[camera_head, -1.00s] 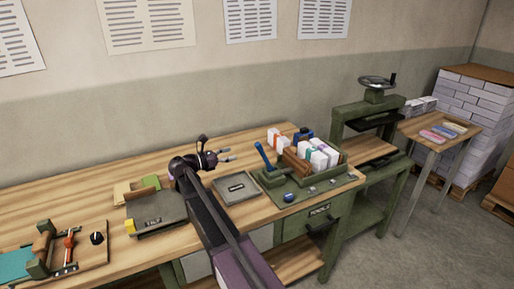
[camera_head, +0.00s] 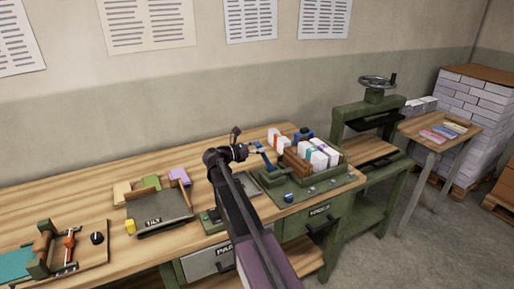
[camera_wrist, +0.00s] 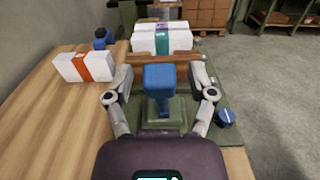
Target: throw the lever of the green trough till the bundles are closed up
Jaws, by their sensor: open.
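The green trough (camera_head: 322,183) stands at the right end of the bench. White banded bundles (camera_head: 318,158) sit in it behind a wooden board (camera_wrist: 190,60); the nearest bundle (camera_wrist: 150,40) has a teal band. The lever (camera_head: 267,162) has a blue handle and stands at the trough's left end. My gripper (camera_head: 256,148) is at the lever. In the wrist view my gripper (camera_wrist: 160,78) is open, with one finger on each side of the blue handle (camera_wrist: 159,82). A gap shows on both sides, and nothing is held. Gaps between the bundles are hard to judge.
A white bundle with an orange band (camera_wrist: 84,67) lies on the bench left of the trough, near a blue object (camera_wrist: 103,40). A blue knob (camera_wrist: 226,118) sits on the trough's base. A green press (camera_head: 372,120) stands to the right. The bench's back left is clear.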

